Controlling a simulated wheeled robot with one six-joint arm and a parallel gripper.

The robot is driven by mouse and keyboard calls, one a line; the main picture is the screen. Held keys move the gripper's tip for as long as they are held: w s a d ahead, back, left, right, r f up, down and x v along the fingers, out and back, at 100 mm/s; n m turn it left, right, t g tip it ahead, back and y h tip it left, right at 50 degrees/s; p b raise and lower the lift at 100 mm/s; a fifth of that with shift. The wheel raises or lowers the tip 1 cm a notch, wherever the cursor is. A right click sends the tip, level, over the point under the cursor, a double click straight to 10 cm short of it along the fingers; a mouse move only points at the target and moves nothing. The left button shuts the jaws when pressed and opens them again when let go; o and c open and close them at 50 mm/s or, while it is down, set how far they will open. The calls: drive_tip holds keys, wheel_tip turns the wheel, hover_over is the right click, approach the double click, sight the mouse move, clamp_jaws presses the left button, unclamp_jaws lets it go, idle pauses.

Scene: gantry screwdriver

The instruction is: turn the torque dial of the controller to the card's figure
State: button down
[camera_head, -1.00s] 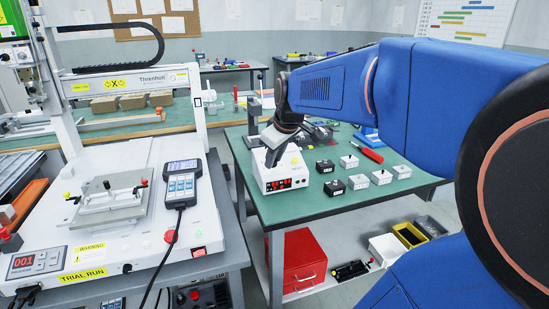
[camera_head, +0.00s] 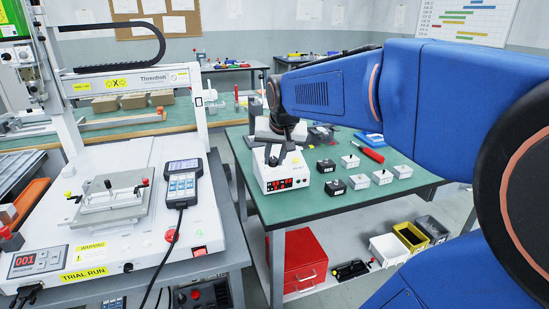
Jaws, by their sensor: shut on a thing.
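The white controller (camera_head: 268,186) stands on the left front part of the green table, with a red lit display (camera_head: 279,184) on its front. The figures are too small to read. My gripper (camera_head: 274,160) points down at the controller's top, its dark fingers spread over the spot where a dial could sit. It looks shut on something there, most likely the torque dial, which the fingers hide. I cannot make out the card with the figure. A yellow mark shows on the controller's top beside the fingers.
Several small black and white boxes (camera_head: 359,182) with knobs stand right of the controller, and a red screwdriver (camera_head: 373,155) lies behind them. The gantry machine (camera_head: 130,200) with a handheld pendant (camera_head: 182,186) fills the left. A red cabinet (camera_head: 305,262) stands below the table.

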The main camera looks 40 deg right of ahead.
drive_tip(key=shift+m, duration=0.6)
drive_tip(key=c, duration=1.5)
unclamp_jaws()
drive_tip(key=v, duration=1.7)
drive_tip(key=shift+s+a+r, duration=0.1)
drive_tip(key=shift+r, duration=0.1)
